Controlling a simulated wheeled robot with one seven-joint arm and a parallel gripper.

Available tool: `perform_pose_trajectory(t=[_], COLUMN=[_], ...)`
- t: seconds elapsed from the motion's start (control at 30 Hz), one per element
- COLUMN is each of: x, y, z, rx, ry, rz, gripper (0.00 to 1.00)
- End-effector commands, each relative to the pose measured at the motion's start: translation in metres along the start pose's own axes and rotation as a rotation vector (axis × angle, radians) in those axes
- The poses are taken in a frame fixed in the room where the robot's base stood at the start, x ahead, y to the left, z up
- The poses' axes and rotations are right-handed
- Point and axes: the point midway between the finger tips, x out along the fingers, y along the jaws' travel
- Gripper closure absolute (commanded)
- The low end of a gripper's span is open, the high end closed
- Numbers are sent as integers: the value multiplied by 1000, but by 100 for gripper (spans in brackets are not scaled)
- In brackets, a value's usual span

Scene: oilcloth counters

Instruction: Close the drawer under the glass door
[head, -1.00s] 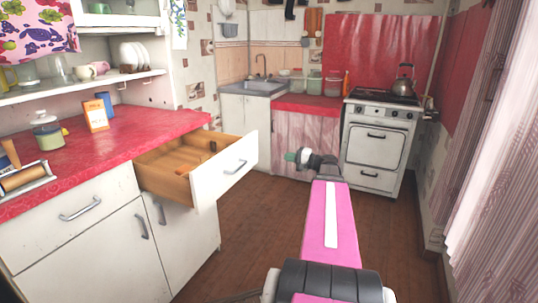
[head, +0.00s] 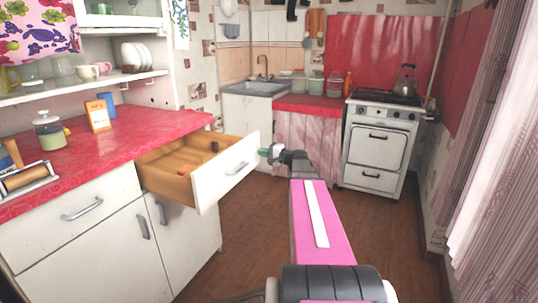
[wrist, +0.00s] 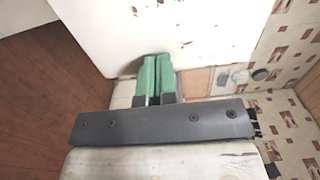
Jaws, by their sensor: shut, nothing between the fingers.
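The open drawer (head: 213,186) sticks out of the white cabinet under the red counter at the left. Its front is white with a grey handle (head: 237,168), and a few small things lie inside its wooden box. My gripper (head: 265,152) is just right of the drawer front in the head view, its green fingertips pointing left. In the wrist view the green fingers (wrist: 156,75) are shut together and empty, at the edge of a white panel (wrist: 185,25), which looks like the drawer front. I cannot tell whether they touch it. I cannot make out a glass door.
The red counter (head: 110,145) holds a jar (head: 48,132), an orange box (head: 97,115) and a roll at the left. White cabinet doors (head: 105,255) are shut below. A stove (head: 375,145) and sink (head: 255,88) stand at the back. The brown floor right of the drawer is clear.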

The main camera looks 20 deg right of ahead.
Motion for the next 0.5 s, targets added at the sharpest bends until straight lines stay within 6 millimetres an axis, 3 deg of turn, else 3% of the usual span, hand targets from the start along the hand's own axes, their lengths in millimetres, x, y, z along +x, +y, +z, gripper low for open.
perform_pose_trajectory(t=[0.5], x=[6], y=[0], z=[0], rx=[0], ry=[-1], rz=[0], gripper=[100])
